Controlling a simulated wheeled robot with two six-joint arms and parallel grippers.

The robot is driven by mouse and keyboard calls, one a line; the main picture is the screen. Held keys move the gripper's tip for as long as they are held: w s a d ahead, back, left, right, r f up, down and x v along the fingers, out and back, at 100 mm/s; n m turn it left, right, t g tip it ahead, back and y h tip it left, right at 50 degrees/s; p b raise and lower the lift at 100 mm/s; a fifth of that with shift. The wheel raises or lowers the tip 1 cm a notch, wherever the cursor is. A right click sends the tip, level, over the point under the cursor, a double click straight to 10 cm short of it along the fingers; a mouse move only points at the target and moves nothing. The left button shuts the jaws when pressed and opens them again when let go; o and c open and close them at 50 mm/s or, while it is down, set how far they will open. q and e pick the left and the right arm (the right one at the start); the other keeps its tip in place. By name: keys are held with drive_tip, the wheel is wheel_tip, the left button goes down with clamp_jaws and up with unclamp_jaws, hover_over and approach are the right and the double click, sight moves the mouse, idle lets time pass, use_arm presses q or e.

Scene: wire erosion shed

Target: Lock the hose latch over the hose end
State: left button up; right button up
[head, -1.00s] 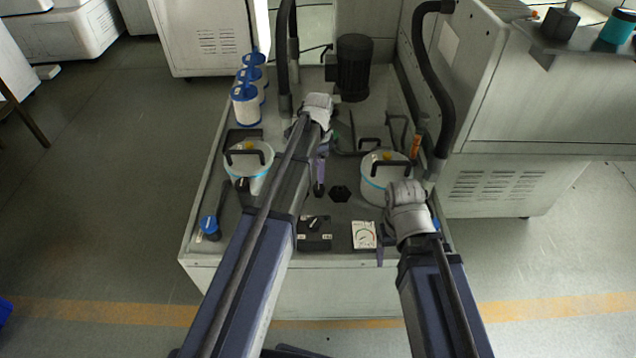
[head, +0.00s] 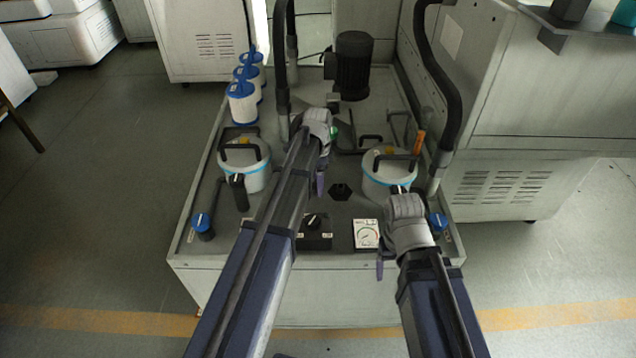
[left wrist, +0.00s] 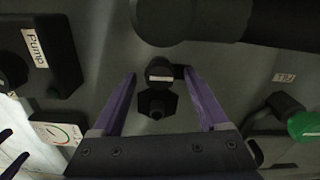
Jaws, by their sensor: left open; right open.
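My left gripper (head: 322,180) is over the middle of the grey machine top, pointing down, its purple fingers parted. In the left wrist view the open fingers (left wrist: 160,100) are on either side of a black hexagonal fitting (left wrist: 157,103) and a dark round piece with a white label, with nothing gripped. A black lever with a green end (left wrist: 305,125) lies to the right; its green end also shows beside my left gripper (head: 335,132). I cannot tell for certain which part is the hose latch or hose end. My right gripper (head: 383,262) is open near the gauge, partly hidden by its arm.
White canisters stand left (head: 256,176) and right (head: 378,184). Thick black hoses rise at left (head: 281,75) and right (head: 437,85). A black motor (head: 353,65) stands behind. A knob box (head: 314,238) and a gauge (head: 366,234) are at the front.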

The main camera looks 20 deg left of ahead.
use_arm(q)
clamp_jaws()
idle(0.4)
drive_tip(key=shift+n, duration=0.3)
drive_tip(key=n, duration=0.3)
drive_tip(key=shift+n, duration=0.3)
drive_tip(key=n, duration=0.4)
drive_tip(key=shift+n, duration=0.3)
drive_tip(key=n, duration=0.4)
drive_tip(key=shift+n, duration=2.5)
